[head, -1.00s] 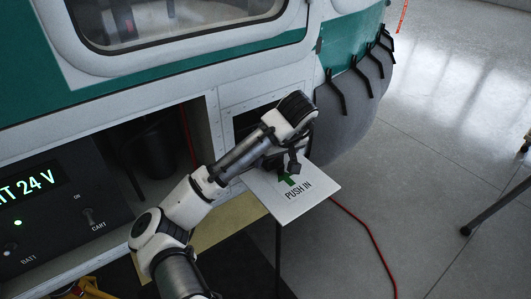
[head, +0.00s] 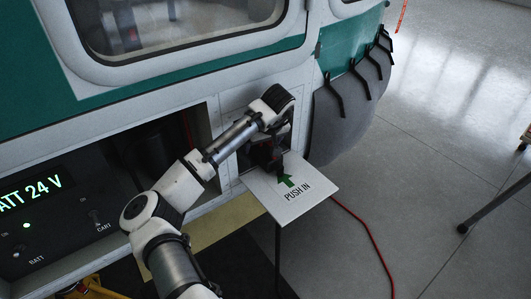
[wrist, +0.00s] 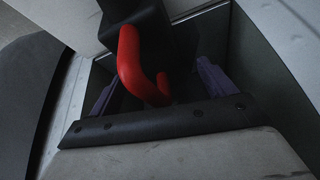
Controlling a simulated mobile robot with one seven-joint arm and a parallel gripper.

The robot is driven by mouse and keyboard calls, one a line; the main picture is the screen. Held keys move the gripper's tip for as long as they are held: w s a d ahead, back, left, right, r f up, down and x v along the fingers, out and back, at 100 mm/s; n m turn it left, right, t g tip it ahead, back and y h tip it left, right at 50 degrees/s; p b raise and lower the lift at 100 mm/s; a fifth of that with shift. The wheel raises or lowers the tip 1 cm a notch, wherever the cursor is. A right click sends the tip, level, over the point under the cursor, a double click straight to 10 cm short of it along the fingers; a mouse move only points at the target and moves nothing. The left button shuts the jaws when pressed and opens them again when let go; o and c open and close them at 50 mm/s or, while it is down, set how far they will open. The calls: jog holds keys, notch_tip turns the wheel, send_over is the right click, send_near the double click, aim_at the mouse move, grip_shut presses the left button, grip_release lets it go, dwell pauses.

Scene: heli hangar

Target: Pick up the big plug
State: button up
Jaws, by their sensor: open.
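The big plug has a black body (wrist: 160,25) and a bent red handle (wrist: 130,60) in the wrist view. It sits at the opening in the side of the helicopter, and its far end is hidden. My gripper (wrist: 158,78) is open, with its two purple-grey fingers apart on the left and right. The red handle shows between them, and I cannot tell whether either finger touches it. In the head view, my gripper (head: 272,165) is at the opening above the white PUSH IN plate (head: 300,207), and the plug is mostly hidden behind my arm.
The helicopter's side (head: 150,110) rises close behind my gripper. A dark panel (head: 60,220) reading BATT 24 V is at the left. A red cable (head: 372,240) runs down to the floor. The grey floor (head: 440,120) at the right is mostly clear.

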jog(key=c, duration=1.4)
jog(key=shift+o, duration=0.2)
jog(key=shift+r, duration=0.15)
